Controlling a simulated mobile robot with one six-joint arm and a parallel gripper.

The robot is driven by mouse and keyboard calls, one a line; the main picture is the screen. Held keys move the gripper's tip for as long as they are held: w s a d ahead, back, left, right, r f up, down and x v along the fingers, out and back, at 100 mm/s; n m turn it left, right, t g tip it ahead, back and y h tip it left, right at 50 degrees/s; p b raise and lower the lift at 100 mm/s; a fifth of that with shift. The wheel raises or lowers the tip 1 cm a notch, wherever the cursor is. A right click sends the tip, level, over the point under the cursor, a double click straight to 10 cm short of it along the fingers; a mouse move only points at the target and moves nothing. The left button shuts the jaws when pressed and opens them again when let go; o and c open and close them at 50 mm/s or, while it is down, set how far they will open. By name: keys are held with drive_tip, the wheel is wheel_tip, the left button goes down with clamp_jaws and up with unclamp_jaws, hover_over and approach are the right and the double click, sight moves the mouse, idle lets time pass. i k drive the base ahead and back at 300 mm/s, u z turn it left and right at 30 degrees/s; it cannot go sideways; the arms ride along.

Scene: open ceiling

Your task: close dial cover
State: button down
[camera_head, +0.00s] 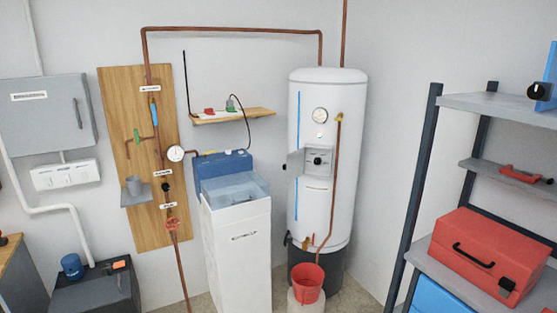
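A tall white water tank (342,215) stands in the back corner. A small grey control box (320,171) with a round dial (317,161) is on its front. A light grey flap, which looks like the dial cover (295,163), sticks out at the left side of this box. It looks swung open, and the dial is exposed. The flap's exact angle is hard to tell at this size. My gripper is not in view.
A white cabinet with a blue top (237,250) stands left of the tank. A red bucket (307,283) stands in front of the tank's base. A copper pipe (334,185) runs down right of the box. Shelving with a red toolbox (485,257) is at right.

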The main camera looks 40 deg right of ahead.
sight(294, 166)
drive_tip(key=z, duration=0.25)
drive_tip(key=i, duration=1.4)
drive_tip(key=u, duration=0.4)
